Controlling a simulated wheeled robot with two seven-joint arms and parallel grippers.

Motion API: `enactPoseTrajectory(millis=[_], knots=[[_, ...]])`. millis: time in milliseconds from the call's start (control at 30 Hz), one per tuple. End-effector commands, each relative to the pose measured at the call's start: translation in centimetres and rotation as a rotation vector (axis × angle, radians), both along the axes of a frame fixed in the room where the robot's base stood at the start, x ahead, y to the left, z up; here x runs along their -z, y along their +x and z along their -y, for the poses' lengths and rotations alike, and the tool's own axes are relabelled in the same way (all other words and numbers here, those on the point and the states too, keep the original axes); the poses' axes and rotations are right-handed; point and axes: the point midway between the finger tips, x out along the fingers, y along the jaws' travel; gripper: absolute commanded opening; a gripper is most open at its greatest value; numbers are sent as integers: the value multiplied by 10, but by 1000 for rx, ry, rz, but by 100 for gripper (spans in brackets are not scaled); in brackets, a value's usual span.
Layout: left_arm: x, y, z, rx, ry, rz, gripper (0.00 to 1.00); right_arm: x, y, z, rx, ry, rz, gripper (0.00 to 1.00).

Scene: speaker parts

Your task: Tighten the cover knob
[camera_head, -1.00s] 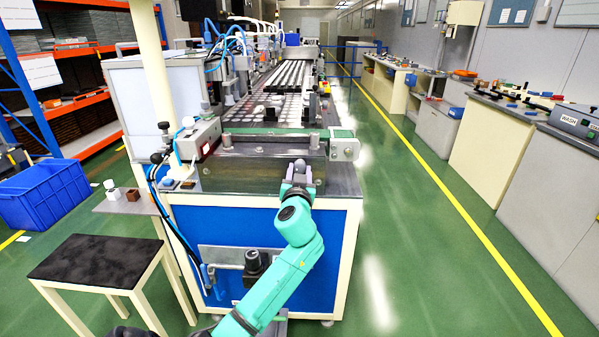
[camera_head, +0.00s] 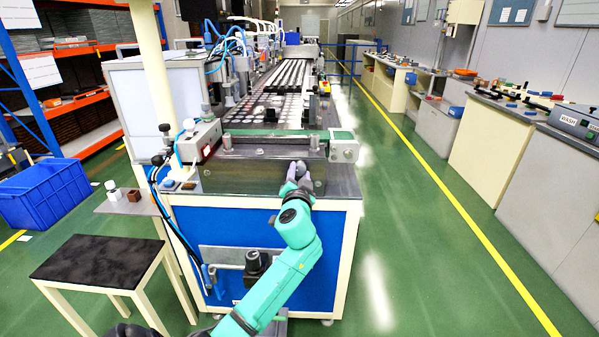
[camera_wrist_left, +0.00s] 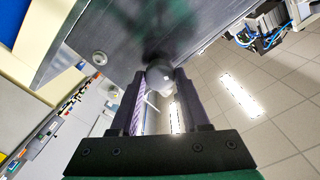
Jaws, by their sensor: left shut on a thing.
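The dark grey cover (camera_head: 238,177) stands upright at the near end of the conveyor machine. My left gripper (camera_head: 298,175) reaches up to the right part of the cover's front. Its jaws are shut on a rounded grey knob (camera_wrist_left: 160,79) at the cover, which shows between the fingertips in the left wrist view. The fingers hide much of the knob in the head view. My right gripper is not in view.
A grey control box (camera_head: 198,138) with cables stands left of the cover. A black-topped stool (camera_head: 95,257) and a blue crate (camera_head: 43,194) are at the left. The green floor right of the machine is clear up to the benches (camera_head: 490,140).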

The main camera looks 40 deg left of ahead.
Motion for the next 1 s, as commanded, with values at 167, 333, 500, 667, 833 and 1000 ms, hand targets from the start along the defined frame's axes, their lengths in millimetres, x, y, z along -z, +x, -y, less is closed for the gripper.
enactPoseTrajectory(millis=[167, 333, 500, 667, 833, 1000], knots=[[-1, 0, 0, 0, 133, -104, 0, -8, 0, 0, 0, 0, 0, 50], [0, 0, 0, 1, 262, -204, 0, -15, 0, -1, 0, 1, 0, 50], [0, 0, 1, 2, 390, -301, 0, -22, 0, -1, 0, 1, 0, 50], [0, 0, 0, 2, 511, -393, 0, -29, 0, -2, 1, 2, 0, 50], [0, 0, 1, 3, 637, -490, 0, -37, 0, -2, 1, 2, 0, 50], [1, 0, 1, 2, 747, -574, 0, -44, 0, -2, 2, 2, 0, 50]])
